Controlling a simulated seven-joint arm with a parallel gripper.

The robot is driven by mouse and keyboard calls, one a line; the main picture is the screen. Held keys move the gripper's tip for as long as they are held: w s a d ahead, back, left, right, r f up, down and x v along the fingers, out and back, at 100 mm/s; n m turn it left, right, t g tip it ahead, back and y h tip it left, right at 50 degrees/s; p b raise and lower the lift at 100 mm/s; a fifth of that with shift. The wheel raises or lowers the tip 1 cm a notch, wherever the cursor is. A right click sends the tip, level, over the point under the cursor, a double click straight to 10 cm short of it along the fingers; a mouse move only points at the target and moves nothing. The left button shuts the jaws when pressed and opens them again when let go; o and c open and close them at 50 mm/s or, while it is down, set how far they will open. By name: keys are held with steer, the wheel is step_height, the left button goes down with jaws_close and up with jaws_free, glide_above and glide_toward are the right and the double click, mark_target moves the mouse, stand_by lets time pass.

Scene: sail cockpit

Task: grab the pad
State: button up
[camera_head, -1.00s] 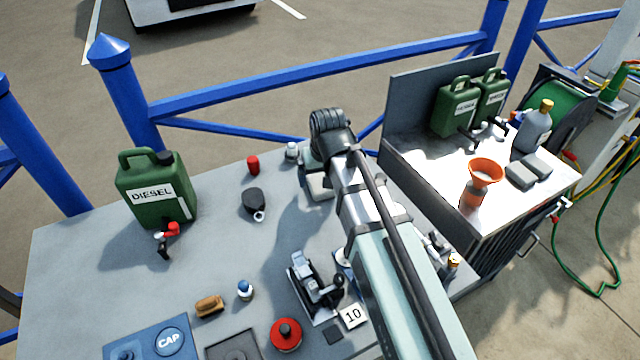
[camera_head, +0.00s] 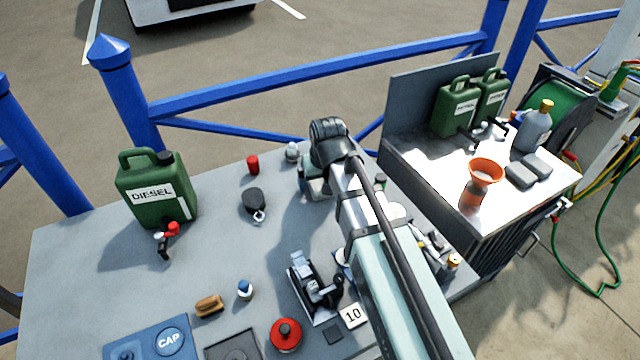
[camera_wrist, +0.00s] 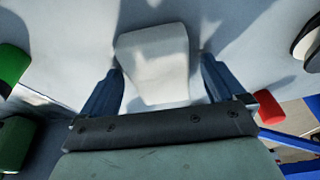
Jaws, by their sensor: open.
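A pale, off-white pad (camera_wrist: 155,55) with rounded corners lies on the grey bench top. In the wrist view it sits between the two blue fingers of my gripper (camera_wrist: 160,68), which are open with a finger on either side. A gap shows beside each finger, and I cannot tell how low the fingertips are relative to the pad. In the head view my gripper (camera_head: 315,182) is over the back right part of the bench, and my wrist and arm hide most of the pad.
A black pouch-like item (camera_head: 254,201), a red cap (camera_head: 253,165) and a green diesel can (camera_head: 155,190) stand to the left. A black-and-silver device (camera_head: 313,287) is in front. A side cabinet (camera_head: 440,190) with an orange funnel (camera_head: 485,172) and two grey blocks (camera_head: 528,170) is to the right.

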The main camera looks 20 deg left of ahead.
stand_by(0.3)
steer(key=c, duration=1)
steer(key=shift+c, duration=0.2)
